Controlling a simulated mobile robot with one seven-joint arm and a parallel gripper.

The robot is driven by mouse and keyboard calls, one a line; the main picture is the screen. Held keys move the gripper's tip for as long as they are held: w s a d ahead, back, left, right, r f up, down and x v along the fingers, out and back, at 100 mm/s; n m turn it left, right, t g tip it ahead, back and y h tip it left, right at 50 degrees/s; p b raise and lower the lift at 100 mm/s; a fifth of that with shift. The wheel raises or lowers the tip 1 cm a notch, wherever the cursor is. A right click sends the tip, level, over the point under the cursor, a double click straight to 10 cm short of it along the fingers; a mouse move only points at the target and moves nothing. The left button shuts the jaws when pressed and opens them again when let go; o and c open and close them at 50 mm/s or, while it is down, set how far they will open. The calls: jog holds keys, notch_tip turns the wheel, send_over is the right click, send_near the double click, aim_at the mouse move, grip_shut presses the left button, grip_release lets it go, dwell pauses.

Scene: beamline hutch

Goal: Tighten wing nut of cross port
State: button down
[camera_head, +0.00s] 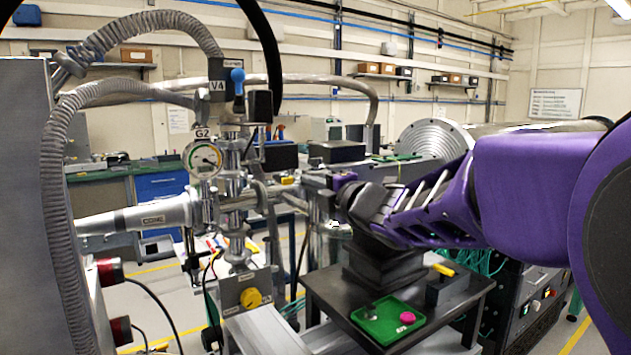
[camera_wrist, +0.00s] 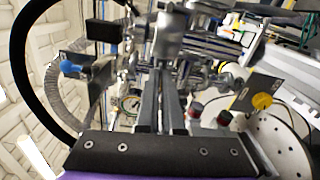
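The cross port is part of the steel pipe stack (camera_head: 237,195) left of centre in the head view, below the round gauge marked G2. My gripper (camera_head: 312,180) reaches in from the right, its fingertips close to the stack's right side. In the wrist view my gripper's two dark fingers (camera_wrist: 163,85) lie nearly parallel with a narrow gap, pointing at a bright steel fitting (camera_wrist: 168,40). I cannot tell whether the tips touch it or hold anything. I cannot pick out the wing nut for certain among the shiny parts.
The gauge (camera_head: 203,158) and the blue-handled valve marked V4 (camera_head: 237,78) stand above the stack. A ribbed hose (camera_head: 58,200) runs down the left. A green tray (camera_head: 385,320) with a pink piece (camera_head: 407,318) sits on a black table below my arm. A yellow knob (camera_head: 250,298) is below.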

jog(key=shift+f+m+p, duration=0.15)
jog(key=shift+m+p, duration=1.25)
jog(key=shift+m, duration=2.5)
jog(key=c, duration=1.3)
grip_release()
jog(key=shift+s, duration=0.1)
